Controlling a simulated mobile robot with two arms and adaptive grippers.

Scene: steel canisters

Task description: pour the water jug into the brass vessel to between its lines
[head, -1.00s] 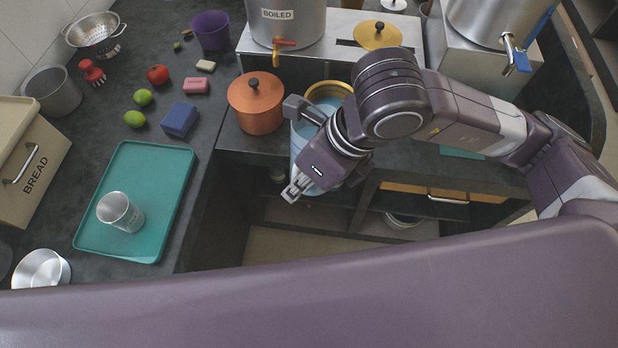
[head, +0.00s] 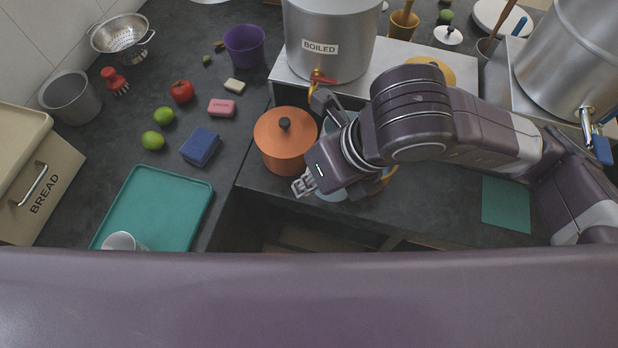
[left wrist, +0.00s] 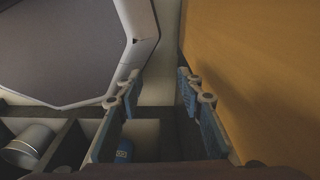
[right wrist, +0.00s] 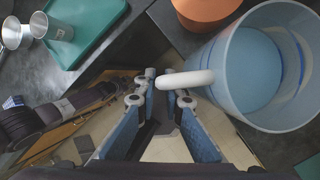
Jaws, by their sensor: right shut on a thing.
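The pale blue water jug (right wrist: 231,65) fills the upper right of the right wrist view, open side up, with blue water inside. Its whitish handle (right wrist: 187,78) lies at the fingertips of my right gripper (right wrist: 166,88), which is shut on it. In the head view my right gripper (head: 306,184) and forearm cover most of the jug (head: 333,193). A brass-coloured edge (head: 388,178) shows beneath the arm, probably the brass vessel; its lines and inside are hidden. My left gripper (left wrist: 158,98) is open and empty in the left wrist view, low beside cabinet parts.
An orange lidded pot (head: 285,143) stands close left of the jug. Behind are the steel BOILED urn (head: 330,40) and a brass lid (head: 432,66). A teal tray (head: 160,205) is at left, a teal mat (head: 506,204) at right on clear counter.

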